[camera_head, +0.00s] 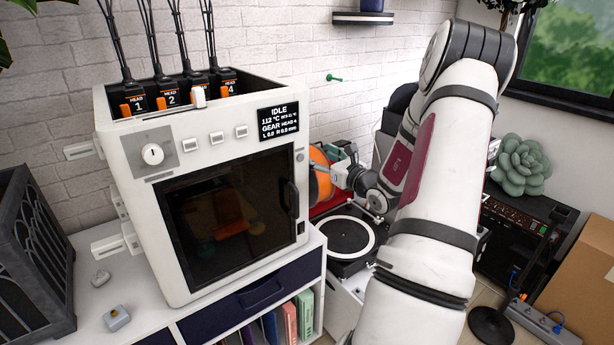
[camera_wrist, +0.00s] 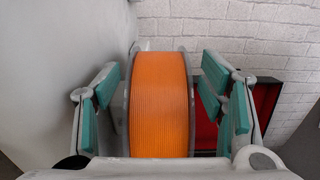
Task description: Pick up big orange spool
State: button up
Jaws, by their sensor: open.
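The big orange spool (camera_wrist: 160,105) stands upright between the two fingers of my gripper (camera_wrist: 165,100) in the wrist view. The left finger's teal pad is close to the spool's left flange; I cannot tell whether it touches. A gap shows between the spool's right flange and the right finger. In the head view the orange spool (camera_head: 320,172) is partly hidden behind the white printer's right side, with my gripper (camera_head: 338,172) at it. The gripper is open around the spool.
The white printer (camera_head: 130,195) with a dark glass door stands close to the left of the spool. A red box (camera_wrist: 206,130) is behind the spool, near the brick wall (camera_wrist: 225,30). A turntable (camera_head: 345,236) with a pale ring lies in front, below my gripper.

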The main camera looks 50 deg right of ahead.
aim_at(314, 152)
jog(key=shift+p+x, duration=0.3)
jog(key=shift+x, duration=2.25)
jog(key=shift+a+r, duration=0.1)
jog(key=shift+r, duration=0.05)
jog(key=c, duration=1.2)
jog(key=shift+o, duration=0.2)
jog(key=shift+w+r, duration=0.1)
jog(key=shift+r, duration=0.1)
